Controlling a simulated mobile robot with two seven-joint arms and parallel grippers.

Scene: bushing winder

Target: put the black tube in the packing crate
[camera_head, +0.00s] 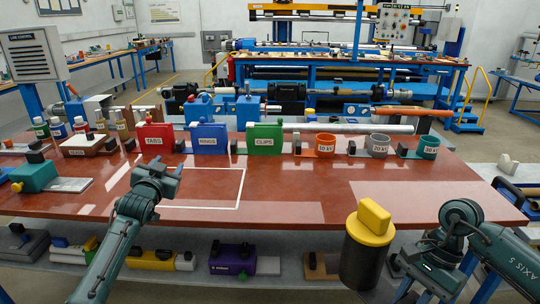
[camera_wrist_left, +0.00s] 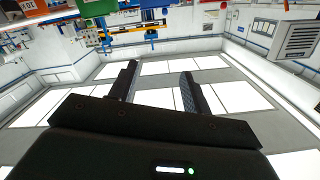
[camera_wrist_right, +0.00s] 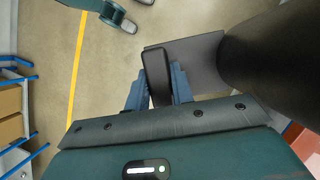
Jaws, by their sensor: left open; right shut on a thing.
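The black tube (camera_head: 362,262) has a yellow lid with a yellow block on top. It is upright in front of the table's near edge at the right of the head view. In the right wrist view the dark tube (camera_wrist_right: 270,50) fills the upper right, with a grey plate and black grip block beside it. My right gripper (camera_wrist_right: 157,88) is shut on that block. My left gripper (camera_head: 158,172) is over the table's left part; its fingers are apart and empty in the left wrist view (camera_wrist_left: 160,85). I cannot make out a packing crate.
The red-brown table (camera_head: 300,190) carries TABS (camera_head: 154,138), RINGS (camera_head: 209,138) and CLIPS (camera_head: 264,139) bins and several cups along its back. A white outline marks clear tabletop. A lower shelf (camera_head: 310,288) holds a purple box (camera_head: 233,260).

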